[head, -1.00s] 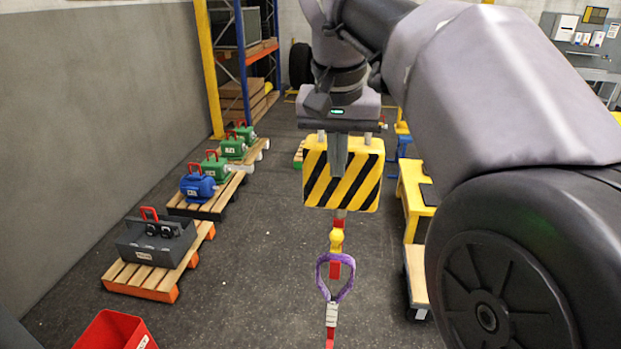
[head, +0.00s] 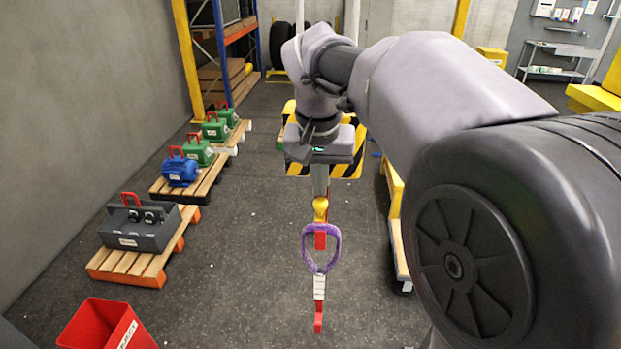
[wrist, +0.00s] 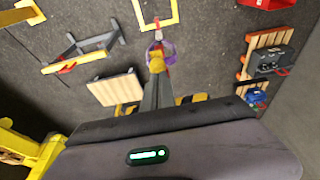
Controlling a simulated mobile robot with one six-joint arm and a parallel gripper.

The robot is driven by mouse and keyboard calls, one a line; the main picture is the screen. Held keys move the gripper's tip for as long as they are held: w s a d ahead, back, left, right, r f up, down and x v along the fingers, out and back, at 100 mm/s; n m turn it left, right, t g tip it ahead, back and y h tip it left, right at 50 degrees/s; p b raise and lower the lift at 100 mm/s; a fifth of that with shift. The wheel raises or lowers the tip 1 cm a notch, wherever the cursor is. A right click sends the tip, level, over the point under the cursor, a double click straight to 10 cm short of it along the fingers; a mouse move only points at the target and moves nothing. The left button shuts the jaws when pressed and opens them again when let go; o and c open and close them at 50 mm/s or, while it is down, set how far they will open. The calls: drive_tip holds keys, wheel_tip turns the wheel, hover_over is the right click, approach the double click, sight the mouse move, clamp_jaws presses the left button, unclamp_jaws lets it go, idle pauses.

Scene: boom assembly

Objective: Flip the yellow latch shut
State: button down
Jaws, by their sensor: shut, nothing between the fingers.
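The yellow latch (head: 320,204) is a small rounded piece at the top of the red hook (head: 320,241), below the yellow-and-black striped block (head: 346,171). A purple sling loop (head: 306,250) hangs at the hook, with a white and red piece below it. My gripper (head: 320,190) is shut and empty, pointing down with its tips just above or at the latch. In the wrist view the fingers (wrist: 158,80) end close to the yellow latch (wrist: 157,62), with the purple loop (wrist: 168,51) beyond. I cannot tell whether they touch, or whether the latch is open.
A red bin (head: 105,326) stands at the front left. A wooden-topped cart (head: 399,250) is to the right. Floor left of the hook is clear.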

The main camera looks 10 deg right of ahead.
drive_tip(key=shift+f, duration=0.35)
drive_tip(key=shift+s+f+b, duration=0.1)
drive_tip(key=shift+f+b, duration=0.1)
drive_tip(key=shift+b, duration=0.35)
drive_tip(key=shift+f+t+b, duration=0.15)
drive_tip(key=shift+t+b, duration=0.15)
drive_tip(key=shift+b, duration=0.2)
drive_tip(key=shift+s+a+b, duration=0.1)
drive_tip(key=shift+s+b, duration=0.15)
drive_tip(key=shift+b, duration=0.1)
